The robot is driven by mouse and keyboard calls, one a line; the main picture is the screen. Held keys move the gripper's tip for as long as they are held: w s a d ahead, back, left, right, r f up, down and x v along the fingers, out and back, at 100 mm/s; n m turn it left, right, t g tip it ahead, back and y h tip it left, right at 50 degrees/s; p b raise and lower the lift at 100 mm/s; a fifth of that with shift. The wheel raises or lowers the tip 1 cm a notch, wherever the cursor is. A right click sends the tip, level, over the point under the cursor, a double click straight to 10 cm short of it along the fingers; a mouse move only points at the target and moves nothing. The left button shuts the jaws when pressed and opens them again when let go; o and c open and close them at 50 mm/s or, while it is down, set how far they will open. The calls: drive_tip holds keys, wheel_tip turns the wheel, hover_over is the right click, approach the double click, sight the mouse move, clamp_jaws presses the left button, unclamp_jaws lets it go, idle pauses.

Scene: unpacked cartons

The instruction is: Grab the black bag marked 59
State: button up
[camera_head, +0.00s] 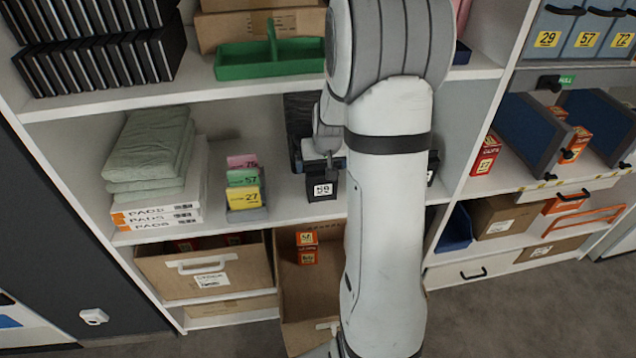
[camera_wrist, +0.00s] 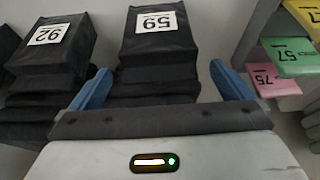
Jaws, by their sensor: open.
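The black bag marked 59 (camera_wrist: 158,48) stands in the upper middle of the wrist view, its white label upside down there. In the head view this black bag (camera_head: 322,197) is on the middle shelf, partly covered by my wrist. My gripper (camera_wrist: 160,68) is open, with one blue finger on each side of the bag in the picture. I cannot tell how far the fingers reach along it or whether they touch. The gripper (camera_head: 320,162) is mostly hidden in the head view. A black bag marked 92 (camera_wrist: 50,50) is left of it in the wrist view.
Pink, green and yellow numbered cards stand in a grey holder (camera_head: 246,213) left of the bag. A folded green stack (camera_head: 150,150) lies farther left. A green tray (camera_head: 250,70) sits on the shelf above. An open carton (camera_head: 290,270) stands below. My arm hides the shelf's right part.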

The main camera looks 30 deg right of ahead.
sight(321, 167)
drive_tip(key=shift+w+d, duration=0.15)
drive_tip(key=shift+w, duration=0.3)
drive_tip(key=x, duration=0.5)
drive_tip(key=shift+c, duration=0.4)
drive_tip(key=c, duration=0.9)
